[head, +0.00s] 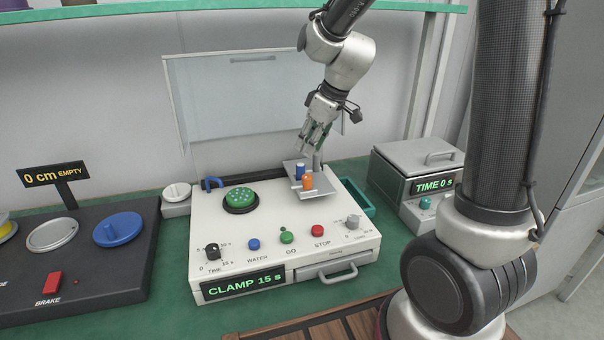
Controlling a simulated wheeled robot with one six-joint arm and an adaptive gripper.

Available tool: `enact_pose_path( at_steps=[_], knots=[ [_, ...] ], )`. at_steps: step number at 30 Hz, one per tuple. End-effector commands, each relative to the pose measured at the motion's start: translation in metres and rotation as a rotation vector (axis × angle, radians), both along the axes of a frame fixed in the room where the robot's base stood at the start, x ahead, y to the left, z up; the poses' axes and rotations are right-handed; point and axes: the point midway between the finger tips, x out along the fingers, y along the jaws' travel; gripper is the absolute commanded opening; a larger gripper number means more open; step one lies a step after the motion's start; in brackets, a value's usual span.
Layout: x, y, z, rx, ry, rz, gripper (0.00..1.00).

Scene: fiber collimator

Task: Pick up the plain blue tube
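The blue tube (300,172) stands upright on a small grey metal tray (326,187) at the back right of the white machine. An orange piece (307,181) stands just in front of it and hides part of its lower side. My gripper (313,147) points down above the tray, a little above the blue tube and apart from it. Its fingers look spread, with nothing seen between them.
The white machine (225,262) carries knobs, buttons and a green disc (240,198). A clear panel (225,100) stands behind it. A grey box (420,160) with a timer is at right, beside a green tray (357,198). A black console (130,280) is at left.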

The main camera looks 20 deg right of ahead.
Motion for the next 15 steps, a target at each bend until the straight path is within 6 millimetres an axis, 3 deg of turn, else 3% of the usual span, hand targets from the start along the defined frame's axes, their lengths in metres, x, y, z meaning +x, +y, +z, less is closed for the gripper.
enact_pose_path(
  at_steps=[15],
  knots=[
    [0.013, 0.017, -0.066, 0.0, 0.004, 0.0, 0.34]
  ],
)
